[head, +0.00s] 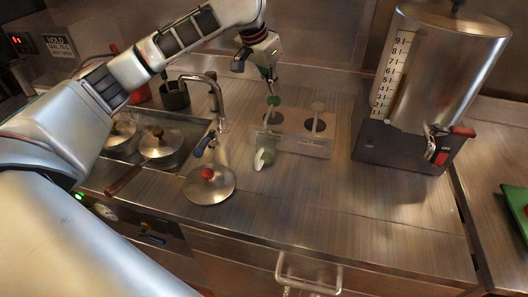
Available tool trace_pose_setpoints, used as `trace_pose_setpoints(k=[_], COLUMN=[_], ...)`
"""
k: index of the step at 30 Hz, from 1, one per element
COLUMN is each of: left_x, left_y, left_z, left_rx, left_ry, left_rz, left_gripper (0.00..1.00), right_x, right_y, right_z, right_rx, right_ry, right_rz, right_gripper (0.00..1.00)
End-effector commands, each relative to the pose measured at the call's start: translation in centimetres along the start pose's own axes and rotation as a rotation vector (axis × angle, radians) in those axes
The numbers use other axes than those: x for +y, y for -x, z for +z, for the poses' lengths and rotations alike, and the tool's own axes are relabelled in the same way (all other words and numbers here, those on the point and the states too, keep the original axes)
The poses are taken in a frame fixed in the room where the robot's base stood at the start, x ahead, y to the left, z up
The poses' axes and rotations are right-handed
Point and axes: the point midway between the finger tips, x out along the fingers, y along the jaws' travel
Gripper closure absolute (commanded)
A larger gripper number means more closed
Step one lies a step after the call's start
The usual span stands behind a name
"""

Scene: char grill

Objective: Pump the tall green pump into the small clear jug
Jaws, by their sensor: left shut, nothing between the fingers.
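The tall green pump (273,101) stands at the left of a metal two-pump holder (312,146) on the steel counter. My left gripper (273,80) reaches down from above, with its shut, empty fingertips just over the pump's green top. I cannot tell whether they touch it. A small pale vessel with green in it (260,160), seemingly the small clear jug, sits on the counter just in front of the holder, below the green pump. My right gripper is not in view.
A grey pump (316,108) stands at the right of the holder. A large steel urn (435,75) is farther right. A faucet (219,105), lidded pots (160,143) and a red-knobbed lid (209,186) lie to the left. The counter's front right is clear.

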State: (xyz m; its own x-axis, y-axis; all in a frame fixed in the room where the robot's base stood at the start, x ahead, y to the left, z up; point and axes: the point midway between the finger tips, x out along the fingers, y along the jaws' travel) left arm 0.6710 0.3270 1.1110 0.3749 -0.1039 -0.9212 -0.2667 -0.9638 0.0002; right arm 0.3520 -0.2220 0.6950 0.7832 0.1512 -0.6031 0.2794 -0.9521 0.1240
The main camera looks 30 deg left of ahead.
Motion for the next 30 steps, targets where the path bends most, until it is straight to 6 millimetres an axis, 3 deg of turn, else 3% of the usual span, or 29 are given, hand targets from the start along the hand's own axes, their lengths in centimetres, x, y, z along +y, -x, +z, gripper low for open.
trace_pose_setpoints(k=[30], left_x=[0.0], left_y=[-3.0], left_z=[1.4], left_rx=[-0.004], left_ry=[0.000], left_rz=[0.000], left_gripper=[1.00], right_x=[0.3], right_y=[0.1], right_z=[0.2], right_rx=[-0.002], right_ry=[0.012], right_rz=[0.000], right_gripper=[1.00])
